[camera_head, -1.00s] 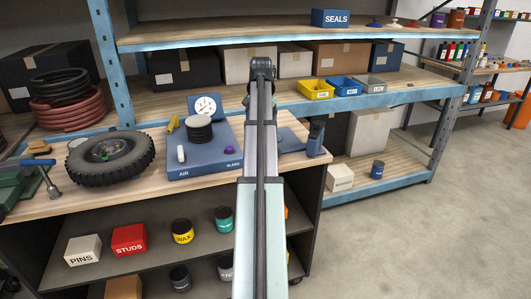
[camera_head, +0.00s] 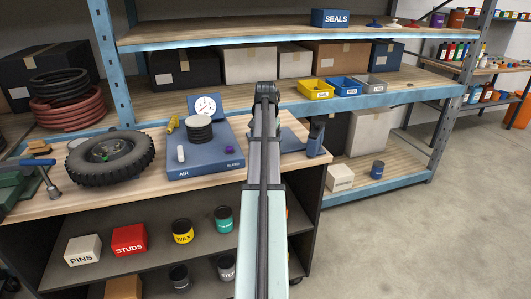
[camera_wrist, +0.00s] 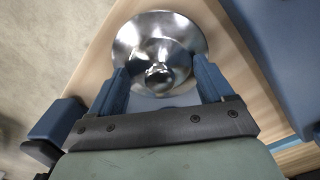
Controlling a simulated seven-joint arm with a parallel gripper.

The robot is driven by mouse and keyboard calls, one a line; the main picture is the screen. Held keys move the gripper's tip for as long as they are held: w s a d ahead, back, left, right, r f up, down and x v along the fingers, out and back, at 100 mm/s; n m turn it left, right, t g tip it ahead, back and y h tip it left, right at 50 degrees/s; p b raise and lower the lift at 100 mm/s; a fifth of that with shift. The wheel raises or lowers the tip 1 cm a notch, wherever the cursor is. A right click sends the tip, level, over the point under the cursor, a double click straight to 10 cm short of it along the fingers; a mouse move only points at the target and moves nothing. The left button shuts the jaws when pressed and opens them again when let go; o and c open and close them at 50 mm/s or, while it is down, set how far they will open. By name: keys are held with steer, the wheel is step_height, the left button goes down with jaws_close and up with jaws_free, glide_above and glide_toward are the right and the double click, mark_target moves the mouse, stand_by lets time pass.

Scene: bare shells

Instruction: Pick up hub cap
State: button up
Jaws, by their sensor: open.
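The hub cap (camera_wrist: 158,35) is a shiny round metal disc with a raised knob in its middle. In the wrist view it lies on the wooden bench, just beyond and partly between my fingers. My gripper (camera_wrist: 160,72) is open, with one blue finger on each side of the knob, and nothing is gripped. Whether the fingers touch the disc cannot be told. In the head view my arm hides the hub cap and the gripper.
A blue air-gauge base (camera_head: 205,165) with black discs stands on the bench (camera_head: 95,203) left of my arm, beside a tyre (camera_head: 110,158). A blue block (camera_head: 316,136) stands close on the right. A shelf (camera_head: 440,90) with bins runs behind.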

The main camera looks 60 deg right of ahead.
steer(key=shift+f, duration=0.1)
steer(key=c, duration=1.5)
